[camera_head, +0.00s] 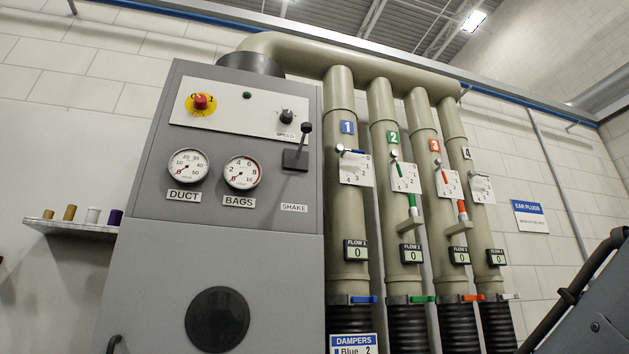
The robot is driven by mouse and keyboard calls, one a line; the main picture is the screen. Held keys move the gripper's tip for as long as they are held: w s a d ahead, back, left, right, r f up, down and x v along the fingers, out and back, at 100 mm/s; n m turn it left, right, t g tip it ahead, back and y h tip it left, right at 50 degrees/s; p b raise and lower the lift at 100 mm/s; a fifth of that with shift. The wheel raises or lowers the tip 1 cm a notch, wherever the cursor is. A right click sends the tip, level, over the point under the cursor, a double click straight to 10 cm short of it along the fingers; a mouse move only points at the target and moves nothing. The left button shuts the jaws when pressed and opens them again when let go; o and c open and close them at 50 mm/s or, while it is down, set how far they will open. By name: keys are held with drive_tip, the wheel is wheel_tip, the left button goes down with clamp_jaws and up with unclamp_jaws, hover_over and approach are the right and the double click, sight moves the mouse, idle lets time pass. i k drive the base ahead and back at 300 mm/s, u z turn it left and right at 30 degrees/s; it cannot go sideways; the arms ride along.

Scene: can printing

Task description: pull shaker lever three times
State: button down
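No gripper is in view, and nothing touches the lever.
The panel also carries a red button (200,102) on yellow, a speed knob (287,116), and DUCT (188,166) and BAGS (242,173) gauges. Several numbered pipes with dampers stand right of the cabinet. A shelf (75,229) with spools is at left. A dark bar (578,289) shows lower right.

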sight(305, 127)
drive_tip(key=z, duration=2.25)
drive_tip(key=k, duration=1)
drive_tip(key=u, duration=1.75)
drive_tip(key=i, duration=0.5)
drive_tip(key=z, duration=0.1)
